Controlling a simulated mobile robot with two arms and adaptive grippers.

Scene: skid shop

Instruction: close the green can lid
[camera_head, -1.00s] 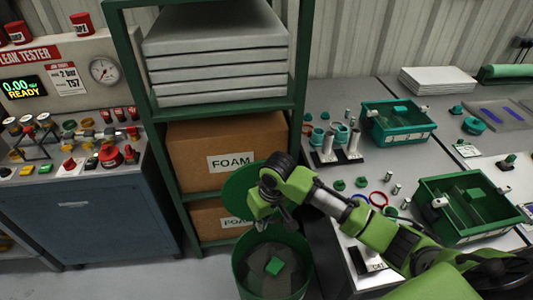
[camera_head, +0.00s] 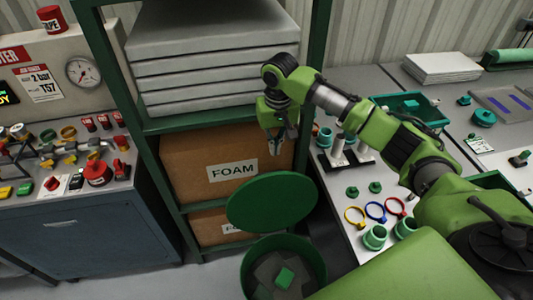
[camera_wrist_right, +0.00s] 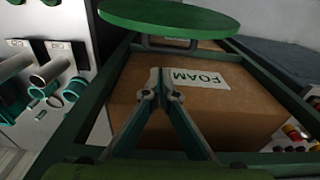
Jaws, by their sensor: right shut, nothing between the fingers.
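The green can (camera_head: 319,262) stands on the floor at the bottom of the head view, with its mouth open and a green block (camera_head: 284,278) among grey pieces inside. Its round green lid (camera_head: 272,201) is raised and tilted at the can's back edge. The lid also shows at the top of the right wrist view (camera_wrist_right: 170,18). My right gripper (camera_head: 281,147) is above the lid, in front of the foam box, apart from the lid. Its fingertips (camera_wrist_right: 161,76) are together with nothing between them. My left gripper is not in view.
A green rack holds grey sheets (camera_head: 215,60) and cardboard foam boxes (camera_head: 190,170) behind the can. A workbench at right carries green bins (camera_head: 411,108), coloured rings (camera_head: 375,211) and small fittings. The leak tester bench (camera_head: 100,215) stands at left.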

